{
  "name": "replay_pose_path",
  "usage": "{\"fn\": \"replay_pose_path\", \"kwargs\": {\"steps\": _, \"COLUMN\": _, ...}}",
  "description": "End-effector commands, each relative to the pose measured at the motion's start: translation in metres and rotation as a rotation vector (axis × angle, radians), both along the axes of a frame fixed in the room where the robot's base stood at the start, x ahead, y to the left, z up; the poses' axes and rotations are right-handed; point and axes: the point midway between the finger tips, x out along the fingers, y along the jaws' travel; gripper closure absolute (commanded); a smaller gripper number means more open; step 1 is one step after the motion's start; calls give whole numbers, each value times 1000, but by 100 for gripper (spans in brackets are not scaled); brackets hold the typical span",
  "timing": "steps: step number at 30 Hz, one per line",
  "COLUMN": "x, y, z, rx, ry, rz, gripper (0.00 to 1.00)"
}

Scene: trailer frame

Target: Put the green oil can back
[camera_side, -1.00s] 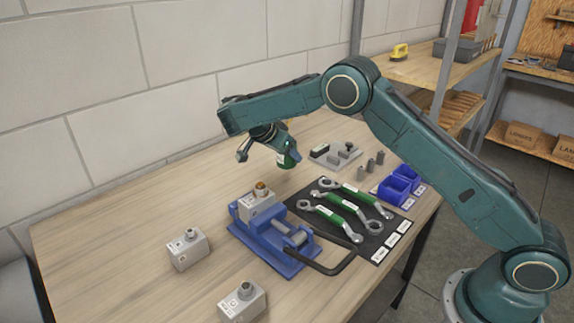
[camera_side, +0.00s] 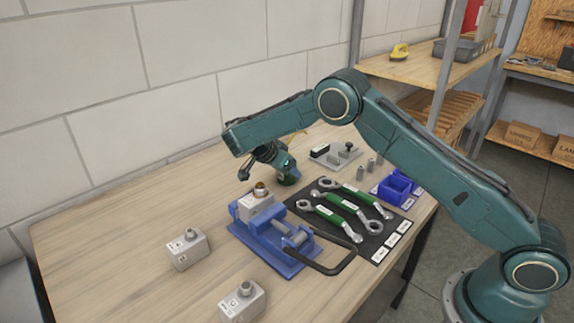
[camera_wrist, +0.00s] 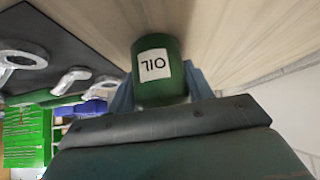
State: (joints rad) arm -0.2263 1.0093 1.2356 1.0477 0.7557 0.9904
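The green oil can (camera_side: 288,175) is at my gripper (camera_side: 281,163) in the side view, low over or on the wooden table behind the blue vise. In the wrist view the oil can (camera_wrist: 160,68) shows its white "OIL" label upside down, with blue fingers (camera_wrist: 122,98) on both sides of it. My gripper is shut on the can. Whether the can's base touches the table I cannot tell. The can's far side is hidden.
The blue vise (camera_side: 272,246) holds a grey block (camera_side: 257,204). A black mat with green-handled wrenches (camera_side: 345,212) lies to the right. A grey holder (camera_side: 336,155), blue bins (camera_side: 396,187) and two grey blocks (camera_side: 188,249) stand around. The table's left part is clear.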

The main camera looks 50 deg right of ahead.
Motion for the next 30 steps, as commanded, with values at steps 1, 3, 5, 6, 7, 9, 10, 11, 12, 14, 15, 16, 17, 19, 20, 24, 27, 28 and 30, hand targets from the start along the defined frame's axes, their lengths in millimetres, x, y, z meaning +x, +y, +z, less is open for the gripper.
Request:
{"fn": "replay_pose_path", "kwargs": {"steps": 1, "x": 0, "y": 0, "z": 0, "rx": 0, "ry": 0, "rz": 0, "gripper": 41}}
{"fn": "replay_pose_path", "kwargs": {"steps": 3, "x": 0, "y": 0, "z": 0, "rx": 0, "ry": 0, "rz": 0, "gripper": 27}}
{"fn": "replay_pose_path", "kwargs": {"steps": 5, "x": 0, "y": 0, "z": 0, "rx": 0, "ry": 0, "rz": 0, "gripper": 27}}
{"fn": "replay_pose_path", "kwargs": {"steps": 6, "x": 0, "y": 0, "z": 0, "rx": 0, "ry": 0, "rz": 0, "gripper": 27}}
{"fn": "replay_pose_path", "kwargs": {"steps": 7, "x": 0, "y": 0, "z": 0, "rx": 0, "ry": 0, "rz": 0, "gripper": 27}}
{"fn": "replay_pose_path", "kwargs": {"steps": 9, "x": 0, "y": 0, "z": 0, "rx": 0, "ry": 0, "rz": 0, "gripper": 27}}
{"fn": "replay_pose_path", "kwargs": {"steps": 10, "x": 0, "y": 0, "z": 0, "rx": 0, "ry": 0, "rz": 0, "gripper": 27}}
{"fn": "replay_pose_path", "kwargs": {"steps": 11, "x": 0, "y": 0, "z": 0, "rx": 0, "ry": 0, "rz": 0, "gripper": 27}}
{"fn": "replay_pose_path", "kwargs": {"steps": 12, "x": 0, "y": 0, "z": 0, "rx": 0, "ry": 0, "rz": 0, "gripper": 27}}
{"fn": "replay_pose_path", "kwargs": {"steps": 14, "x": 0, "y": 0, "z": 1, "rx": 0, "ry": 0, "rz": 0, "gripper": 27}}
{"fn": "replay_pose_path", "kwargs": {"steps": 15, "x": 0, "y": 0, "z": 3, "rx": 0, "ry": -1, "rz": -1, "gripper": 27}}
{"fn": "replay_pose_path", "kwargs": {"steps": 16, "x": 0, "y": 0, "z": 4, "rx": 0, "ry": -1, "rz": -1, "gripper": 27}}
{"fn": "replay_pose_path", "kwargs": {"steps": 17, "x": 0, "y": 2, "z": 5, "rx": 0, "ry": -1, "rz": 0, "gripper": 27}}
{"fn": "replay_pose_path", "kwargs": {"steps": 19, "x": 0, "y": 5, "z": 9, "rx": 1, "ry": -2, "rz": 1, "gripper": 27}}
{"fn": "replay_pose_path", "kwargs": {"steps": 20, "x": 1, "y": 7, "z": 11, "rx": 0, "ry": -1, "rz": 2, "gripper": 27}}
{"fn": "replay_pose_path", "kwargs": {"steps": 24, "x": 1, "y": 18, "z": 24, "rx": 1, "ry": -3, "rz": 1, "gripper": 27}}
{"fn": "replay_pose_path", "kwargs": {"steps": 27, "x": 1, "y": 27, "z": 34, "rx": 0, "ry": -4, "rz": 2, "gripper": 27}}
{"fn": "replay_pose_path", "kwargs": {"steps": 28, "x": 1, "y": 29, "z": 37, "rx": 1, "ry": -3, "rz": 1, "gripper": 27}}
{"fn": "replay_pose_path", "kwargs": {"steps": 30, "x": 1, "y": 35, "z": 44, "rx": 1, "ry": -2, "rz": 2, "gripper": 27}}
